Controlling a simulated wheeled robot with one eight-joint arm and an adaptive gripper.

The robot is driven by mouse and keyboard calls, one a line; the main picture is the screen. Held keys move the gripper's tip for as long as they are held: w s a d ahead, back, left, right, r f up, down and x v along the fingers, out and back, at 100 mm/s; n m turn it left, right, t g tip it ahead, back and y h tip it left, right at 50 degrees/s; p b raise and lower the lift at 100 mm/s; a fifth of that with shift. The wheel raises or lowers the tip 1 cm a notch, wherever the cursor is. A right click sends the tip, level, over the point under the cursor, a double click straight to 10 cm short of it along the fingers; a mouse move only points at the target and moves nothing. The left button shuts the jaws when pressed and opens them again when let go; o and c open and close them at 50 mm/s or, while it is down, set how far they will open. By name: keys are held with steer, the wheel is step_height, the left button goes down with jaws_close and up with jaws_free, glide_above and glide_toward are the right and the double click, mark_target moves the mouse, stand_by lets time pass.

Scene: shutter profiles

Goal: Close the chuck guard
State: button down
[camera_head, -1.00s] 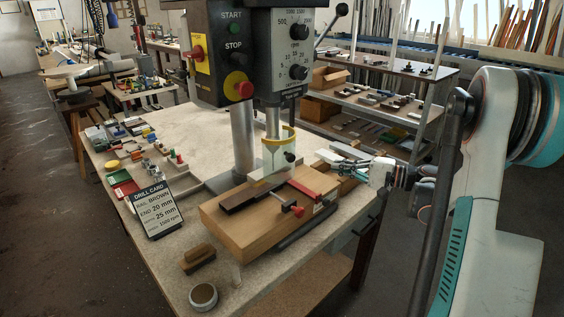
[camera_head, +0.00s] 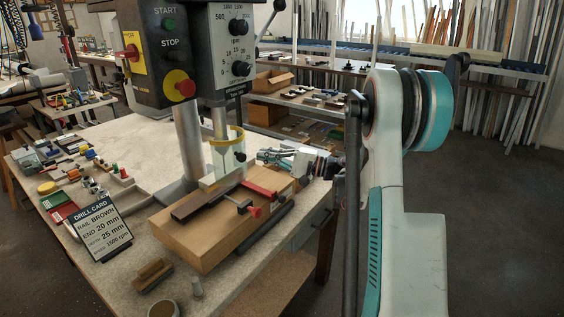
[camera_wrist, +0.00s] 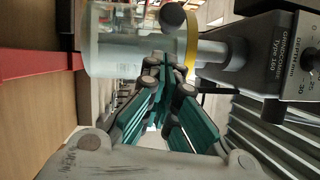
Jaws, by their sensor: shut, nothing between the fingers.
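The chuck guard is a clear cup with a yellow rim (camera_head: 228,138) and a dark side knob (camera_head: 240,156), hanging below the drill head (camera_head: 225,50) above the wooden block. In the wrist view its clear wall (camera_wrist: 118,52) and knob (camera_wrist: 172,14) show large at the top. I cannot tell how far round it is turned. My gripper (camera_head: 261,155) is to the right of the guard, close to the knob. In the wrist view my gripper (camera_wrist: 157,65) has its fingers together, with nothing between them; the tips overlap the guard's lower edge. I cannot tell whether they touch it.
A brown rail (camera_head: 203,202) lies on a wooden block (camera_head: 200,240), with a red-handled clamp (camera_head: 260,191) at its right. The steel column (camera_head: 190,140) stands left of the guard. A drill card (camera_head: 103,232) and small parts occupy the left of the bench.

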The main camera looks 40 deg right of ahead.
mark_target(245, 159)
steer(key=shift+a+r, duration=0.15)
steer(key=shift+a, duration=0.55)
steer(key=shift+a+r, duration=0.15)
steer(key=shift+a, duration=0.55)
steer(key=a, duration=0.4)
steer(key=shift+w+b, duration=0.4)
steer(key=shift+d, duration=0.15)
